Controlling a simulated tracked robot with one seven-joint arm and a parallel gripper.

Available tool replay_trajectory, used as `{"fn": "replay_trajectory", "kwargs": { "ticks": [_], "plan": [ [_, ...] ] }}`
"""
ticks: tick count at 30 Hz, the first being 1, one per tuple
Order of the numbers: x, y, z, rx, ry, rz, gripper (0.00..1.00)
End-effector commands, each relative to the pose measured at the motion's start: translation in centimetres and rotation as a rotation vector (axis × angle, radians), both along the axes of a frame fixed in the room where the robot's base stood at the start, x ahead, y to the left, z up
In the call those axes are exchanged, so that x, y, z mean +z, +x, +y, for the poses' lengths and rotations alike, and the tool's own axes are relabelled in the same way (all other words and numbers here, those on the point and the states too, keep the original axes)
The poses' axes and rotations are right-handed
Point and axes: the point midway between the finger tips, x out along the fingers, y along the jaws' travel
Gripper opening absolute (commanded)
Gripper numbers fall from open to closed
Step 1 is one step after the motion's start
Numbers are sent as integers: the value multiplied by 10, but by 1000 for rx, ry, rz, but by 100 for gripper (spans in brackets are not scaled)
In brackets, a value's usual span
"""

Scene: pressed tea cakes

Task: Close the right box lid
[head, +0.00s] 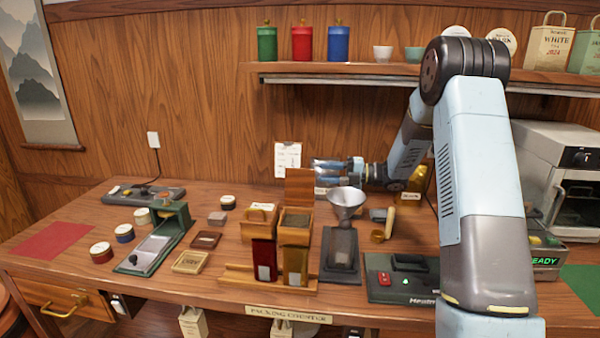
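The right wooden box (294,232) stands near the middle of the counter with its lid (299,187) raised upright at the back. Dark contents show inside it. The left wooden box (258,222) stands beside it with its top covered. My gripper (318,167) points left, just above and to the right of the raised lid. Its fingers look empty, and I cannot tell whether they touch the lid or are spread.
A funnel on a stand (346,201) is close to the right. A green scale (403,278) lies farther right. A shelf (330,71) runs above.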

Motion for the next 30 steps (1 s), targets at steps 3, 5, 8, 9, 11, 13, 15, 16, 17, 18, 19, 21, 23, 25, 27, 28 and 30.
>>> {"fn": "replay_trajectory", "kwargs": {
  "ticks": [3, 5, 8, 9, 11, 13, 15, 16, 17, 18, 19, 21, 23, 25, 27, 28, 30],
  "plan": [
    [0, 4, 23, 3, 1, 0, 35],
    [0, 6, 33, 3, 0, 0, 35],
    [0, 9, 50, 2, 1, 0, 35],
    [0, 10, 55, 2, 0, 0, 35],
    [-1, 12, 63, 1, -1, 0, 35],
    [-1, 14, 71, 1, 0, 0, 35],
    [-1, 15, 76, 0, 0, 1, 35],
    [-1, 15, 78, 0, 0, 1, 35],
    [-1, 16, 80, 0, -1, 1, 35],
    [-1, 16, 81, -1, -1, 1, 35],
    [-1, 16, 82, -1, -1, 1, 35],
    [-1, 16, 84, -1, -1, 1, 35],
    [-1, 16, 84, -1, -1, 1, 35],
    [-1, 16, 84, -1, -1, 1, 35],
    [-1, 16, 84, -1, -1, 1, 35],
    [-1, 16, 84, -1, -1, 1, 35],
    [-1, 16, 84, -1, -1, 1, 29]
  ]
}}
